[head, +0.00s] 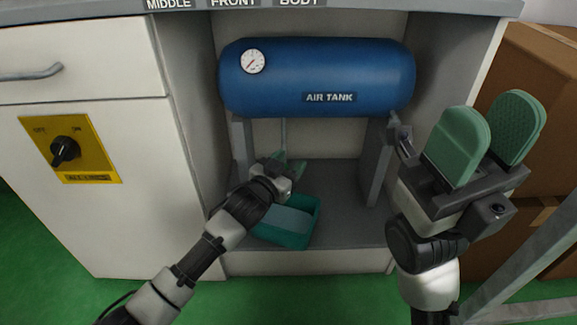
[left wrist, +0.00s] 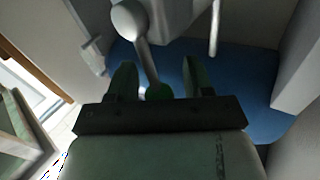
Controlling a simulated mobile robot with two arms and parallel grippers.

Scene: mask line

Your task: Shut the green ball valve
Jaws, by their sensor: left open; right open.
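The blue air tank (head: 318,77) with a round gauge lies across the top of the open cabinet bay. My left gripper (head: 287,165) is under the tank, its green fingers raised near a thin pipe (head: 284,130). In the left wrist view my left gripper (left wrist: 162,80) is open, with fingers spread. A small green piece (left wrist: 158,92), possibly the valve handle, shows between the fingers beside a grey rod (left wrist: 146,62). I cannot tell whether they touch it, nor the valve's position. My right gripper (head: 490,122) is open and empty at the right, outside the bay.
A teal bin (head: 312,215) stands on the bay floor below my left gripper. Grey upright supports (head: 375,165) flank the space under the tank. A yellow switch panel (head: 93,155) is on the left cabinet door. Brown boxes (head: 545,80) stand at the right.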

